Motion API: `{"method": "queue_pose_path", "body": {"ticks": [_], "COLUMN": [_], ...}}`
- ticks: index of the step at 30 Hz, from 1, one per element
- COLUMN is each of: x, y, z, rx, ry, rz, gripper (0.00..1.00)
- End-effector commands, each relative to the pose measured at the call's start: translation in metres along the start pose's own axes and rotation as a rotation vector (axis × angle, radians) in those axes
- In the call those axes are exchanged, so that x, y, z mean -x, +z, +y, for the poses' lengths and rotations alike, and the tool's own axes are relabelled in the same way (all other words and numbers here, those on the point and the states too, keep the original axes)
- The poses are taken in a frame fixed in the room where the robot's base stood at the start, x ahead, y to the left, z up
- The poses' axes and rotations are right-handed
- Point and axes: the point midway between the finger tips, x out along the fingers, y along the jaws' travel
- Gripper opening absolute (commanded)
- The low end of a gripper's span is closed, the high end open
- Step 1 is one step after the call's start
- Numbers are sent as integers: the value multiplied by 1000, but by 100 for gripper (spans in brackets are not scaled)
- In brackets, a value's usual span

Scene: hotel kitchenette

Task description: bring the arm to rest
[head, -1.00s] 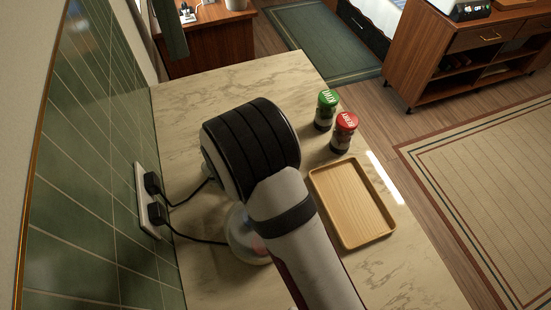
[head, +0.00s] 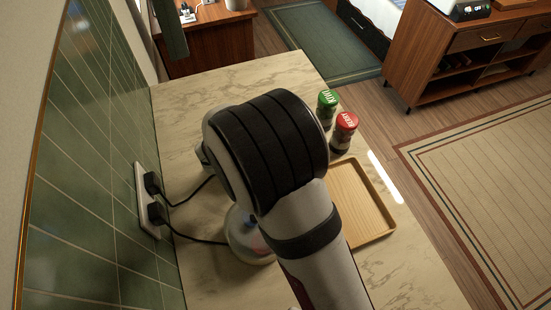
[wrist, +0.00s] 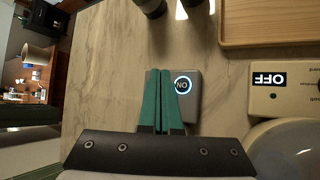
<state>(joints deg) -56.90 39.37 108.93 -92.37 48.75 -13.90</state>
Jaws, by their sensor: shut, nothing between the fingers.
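My arm reaches over the marble counter (head: 230,90) in the head view, and its dark-banded wrist link covers the middle of the counter. My gripper is hidden behind the arm there. In the wrist view my gripper (wrist: 160,72) has its two teal fingers together, with nothing held. Its tips are beside a small grey box (wrist: 190,108) with a round lit button reading ON. I cannot tell whether they touch it.
A green-lidded jar (head: 328,99) and a red-lidded jar (head: 346,122) stand behind a wooden tray (head: 368,200). A clear-domed appliance (head: 240,242) is left of my arm; a pale appliance (wrist: 285,101) is labelled OFF. Cords run to wall plugs (head: 156,213). The far counter is clear.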

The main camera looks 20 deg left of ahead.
Motion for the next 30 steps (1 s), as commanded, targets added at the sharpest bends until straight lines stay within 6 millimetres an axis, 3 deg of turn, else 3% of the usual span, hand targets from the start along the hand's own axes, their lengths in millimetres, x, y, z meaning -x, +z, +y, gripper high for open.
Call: {"method": "queue_pose_path", "body": {"ticks": [15, 17, 19, 22, 24, 25, 27, 30], "x": [0, 1, 7, 30, 60, 76, 120, 179], "y": [3, 20, 64, 153, 204, 220, 237, 221], "z": [0, -2, -13, -57, -107, -130, -183, -234], "rx": [-10, -70, -236, -640, -978, -1132, -1511, -2019], "ry": [-3, -27, -94, -260, -402, -468, -628, -849], "rz": [-3, -22, -75, -198, -294, -334, -418, -479], "gripper": [0, 0, 0, 0, 0, 0, 0, 0]}}
